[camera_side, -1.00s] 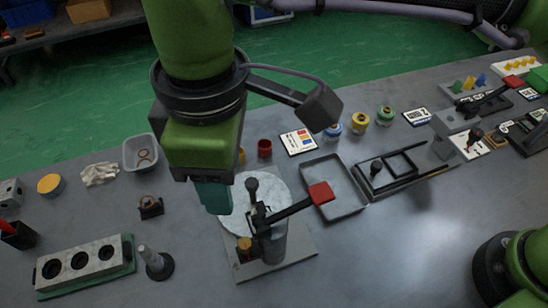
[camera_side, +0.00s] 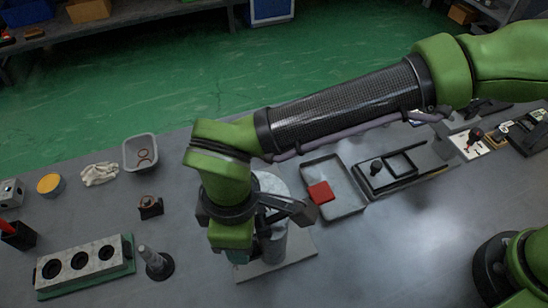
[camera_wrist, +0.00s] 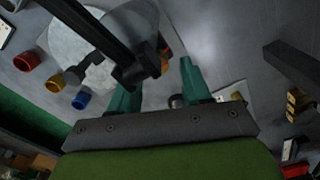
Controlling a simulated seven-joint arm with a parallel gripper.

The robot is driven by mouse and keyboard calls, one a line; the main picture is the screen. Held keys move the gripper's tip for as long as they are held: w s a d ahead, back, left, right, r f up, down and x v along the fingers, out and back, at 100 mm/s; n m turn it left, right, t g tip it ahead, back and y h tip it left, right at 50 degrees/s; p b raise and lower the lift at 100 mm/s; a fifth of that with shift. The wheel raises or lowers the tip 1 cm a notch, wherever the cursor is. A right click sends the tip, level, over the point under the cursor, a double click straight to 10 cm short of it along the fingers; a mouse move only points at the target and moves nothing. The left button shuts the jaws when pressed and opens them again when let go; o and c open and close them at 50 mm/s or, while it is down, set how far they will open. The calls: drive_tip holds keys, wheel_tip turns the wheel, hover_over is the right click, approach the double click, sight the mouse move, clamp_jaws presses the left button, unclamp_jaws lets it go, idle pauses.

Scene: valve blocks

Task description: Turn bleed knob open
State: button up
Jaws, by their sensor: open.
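The valve block (camera_side: 278,248) is a grey cylinder on a square base plate (camera_side: 290,263), with a red-ended lever (camera_side: 320,193) reaching right. My gripper (camera_side: 238,254) is in front of the block and covers its knobs. In the wrist view, my gripper (camera_wrist: 158,76) shows two teal fingers, apart with nothing clearly held between them. The black lever (camera_wrist: 95,28) and its hub cross above the left finger, over the block's pale round top (camera_wrist: 112,22). I cannot clearly make out the bleed knob; a small orange part (camera_wrist: 163,46) shows beyond the fingertips.
A grey tray (camera_side: 347,208) lies right of the block, with a black fixture (camera_side: 405,180) beyond it. A grey peg (camera_side: 152,258) and a block with several holes (camera_side: 85,262) stand to the left. Red (camera_wrist: 27,60), yellow (camera_wrist: 54,83) and blue (camera_wrist: 81,99) cups show in the wrist view.

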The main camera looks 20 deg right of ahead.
drive_tip(key=shift+f, duration=0.45)
clamp_jaws()
drive_tip(key=shift+n, duration=0.3)
drive_tip(key=n, duration=0.5)
drive_tip(key=shift+s+n, duration=0.15)
drive_tip(key=shift+n, duration=2.25)
drive_tip(key=shift+d, duration=0.1)
